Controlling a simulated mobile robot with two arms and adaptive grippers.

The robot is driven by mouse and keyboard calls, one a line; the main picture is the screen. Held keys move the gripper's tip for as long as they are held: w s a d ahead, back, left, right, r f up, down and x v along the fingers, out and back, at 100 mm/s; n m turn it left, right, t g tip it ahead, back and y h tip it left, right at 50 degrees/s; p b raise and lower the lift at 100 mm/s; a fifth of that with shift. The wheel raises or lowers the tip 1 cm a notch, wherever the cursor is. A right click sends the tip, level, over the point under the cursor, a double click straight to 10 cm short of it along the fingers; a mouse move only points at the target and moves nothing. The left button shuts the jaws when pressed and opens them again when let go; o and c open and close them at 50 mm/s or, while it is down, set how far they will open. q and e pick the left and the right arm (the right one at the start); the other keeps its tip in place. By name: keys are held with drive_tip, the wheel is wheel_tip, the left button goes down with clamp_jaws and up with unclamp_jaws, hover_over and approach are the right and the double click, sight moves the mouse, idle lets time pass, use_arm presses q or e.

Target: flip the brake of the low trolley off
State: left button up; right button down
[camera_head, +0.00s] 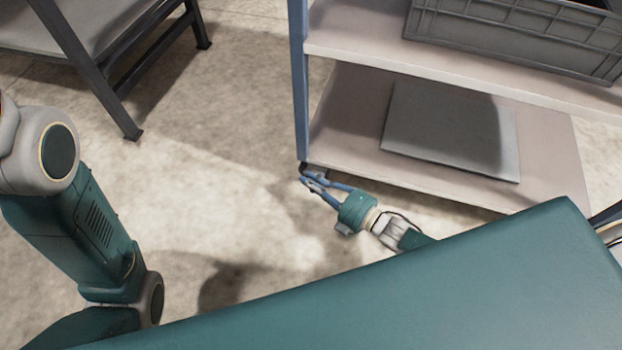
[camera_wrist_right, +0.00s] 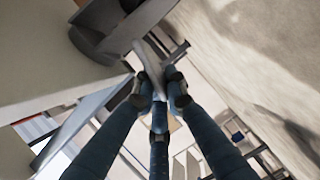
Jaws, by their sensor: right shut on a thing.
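The trolley (camera_head: 345,165) has pale shelves and a blue corner post, and its near left corner is beside my right gripper (camera_head: 314,184). My right gripper is low by the floor, its blue fingers at the foot of that post. In the right wrist view, the fingers (camera_wrist_right: 158,92) are closed together on a thin grey lever (camera_wrist_right: 149,55), the brake, beside a dark caster (camera_wrist_right: 105,25). The fingers hide part of the lever, and I cannot tell its exact angle. My left gripper is outside the views.
A grey crate (camera_head: 515,45) stands on the upper shelf and a flat grey panel (camera_head: 450,125) lies on the lower one. A dark-legged table (camera_head: 85,60) stands at the back left. Bare floor (camera_head: 220,190) lies between the table and the trolley.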

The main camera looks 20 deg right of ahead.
drive_tip(key=c, duration=1.8)
unclamp_jaws()
drive_tip(key=shift+o, duration=0.2)
drive_tip(key=v, duration=1.2)
